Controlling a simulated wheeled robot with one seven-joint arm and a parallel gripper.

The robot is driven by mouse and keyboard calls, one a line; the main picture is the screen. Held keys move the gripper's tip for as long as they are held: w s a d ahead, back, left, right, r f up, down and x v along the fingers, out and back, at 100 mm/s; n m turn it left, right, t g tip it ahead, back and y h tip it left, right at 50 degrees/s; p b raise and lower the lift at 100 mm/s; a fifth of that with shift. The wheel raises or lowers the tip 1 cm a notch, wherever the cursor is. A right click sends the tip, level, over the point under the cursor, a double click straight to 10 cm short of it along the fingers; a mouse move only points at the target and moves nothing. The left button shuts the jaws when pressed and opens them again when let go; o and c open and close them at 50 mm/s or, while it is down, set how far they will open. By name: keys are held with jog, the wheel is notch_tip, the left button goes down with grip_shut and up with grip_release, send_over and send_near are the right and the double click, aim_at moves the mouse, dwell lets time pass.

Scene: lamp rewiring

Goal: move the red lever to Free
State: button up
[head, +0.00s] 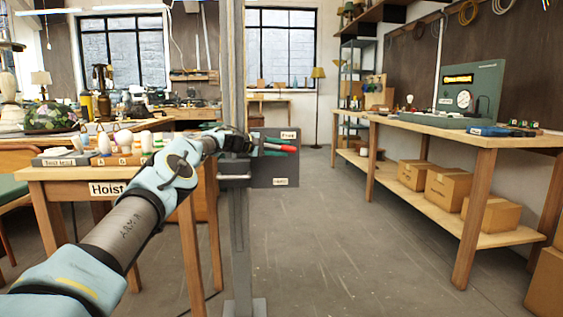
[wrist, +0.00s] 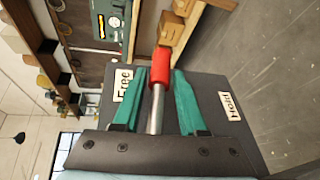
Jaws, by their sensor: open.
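The red lever has a red grip (wrist: 160,65) on a bright metal shaft (wrist: 155,110). It stands out from a dark grey panel (head: 262,175) on a post. The "Free" label (head: 288,135) is at the panel's top and the "Hold" label (head: 281,182) at its bottom. In the wrist view, turned sideways, "Free" (wrist: 123,84) is left of the lever and "Hold" (wrist: 230,105) right. My gripper (wrist: 160,75) is open, with one green finger on each side of the lever and visible gaps to both. The red grip also shows in the head view (head: 285,148). The shaft's base is hidden.
A table with a "Hoist" label (head: 107,189) stands at left, with bulbs in holders on it. The post (head: 238,240) rises beside it. A workbench (head: 445,131) with a green device stands at right, cardboard boxes on its lower shelf. The floor between is clear.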

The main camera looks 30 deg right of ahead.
jog(key=shift+f, duration=0.1)
jog(key=shift+r, duration=0.2)
jog(key=a+b, duration=0.1)
jog(key=r+b, duration=0.1)
jog(key=b, duration=0.1)
jog(key=shift+a, duration=0.35)
jog(key=a+r+b, duration=0.4)
jog(key=a+r, duration=0.2)
jog(key=a, duration=0.2)
jog(key=shift+s+a+r, duration=0.15)
jog(key=shift+s+r, duration=0.05)
jog(key=shift+s, duration=0.1)
dwell(0.5)
jog(key=shift+r, duration=0.1)
dwell(0.7)
